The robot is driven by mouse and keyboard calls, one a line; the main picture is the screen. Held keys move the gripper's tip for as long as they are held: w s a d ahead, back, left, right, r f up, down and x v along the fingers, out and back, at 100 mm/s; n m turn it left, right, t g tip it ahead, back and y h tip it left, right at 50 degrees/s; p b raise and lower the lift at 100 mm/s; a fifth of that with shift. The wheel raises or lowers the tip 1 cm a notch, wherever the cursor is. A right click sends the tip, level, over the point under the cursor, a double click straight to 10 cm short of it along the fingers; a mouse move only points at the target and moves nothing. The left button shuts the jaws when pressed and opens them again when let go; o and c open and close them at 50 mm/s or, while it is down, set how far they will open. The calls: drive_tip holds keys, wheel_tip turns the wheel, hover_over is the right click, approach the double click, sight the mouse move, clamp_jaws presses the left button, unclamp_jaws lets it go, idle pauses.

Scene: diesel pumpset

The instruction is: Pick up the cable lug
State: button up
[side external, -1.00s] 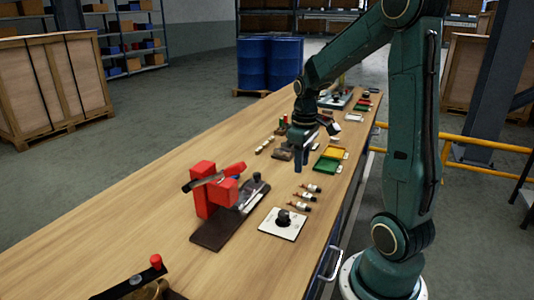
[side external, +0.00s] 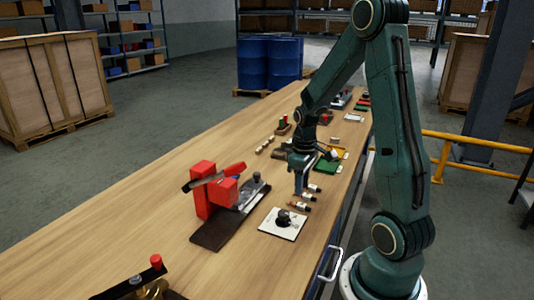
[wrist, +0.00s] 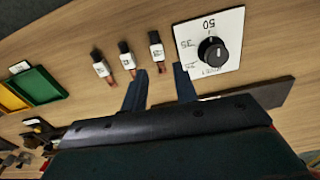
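Three cable lugs, with black sleeves, white labels and copper ends, lie in a row on the bench. In the wrist view they are the left lug (wrist: 101,66), the middle lug (wrist: 126,56) and the right lug (wrist: 156,48). In the side view, the lugs (side external: 307,197) lie close by my gripper (side external: 299,188), which partly blocks the view of them. In the wrist view my gripper (wrist: 160,85) is open, with nothing between its fingers. The right lug's copper end points toward the gap between the fingertips.
A white dial plate with a black knob (side external: 270,229) lies nearer the side camera; it also shows in the wrist view (wrist: 231,24). A red lever tool (side external: 201,201) stands on a dark base to the left. Green and yellow trays (wrist: 38,86) lie beyond the lugs.

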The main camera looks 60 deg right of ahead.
sight(300, 204)
drive_tip(key=shift+f, duration=0.8)
drive_tip(key=shift+f, duration=0.1)
drive_tip(key=shift+d+f, duration=0.1)
drive_tip(key=shift+f, duration=2.35)
clamp_jaws()
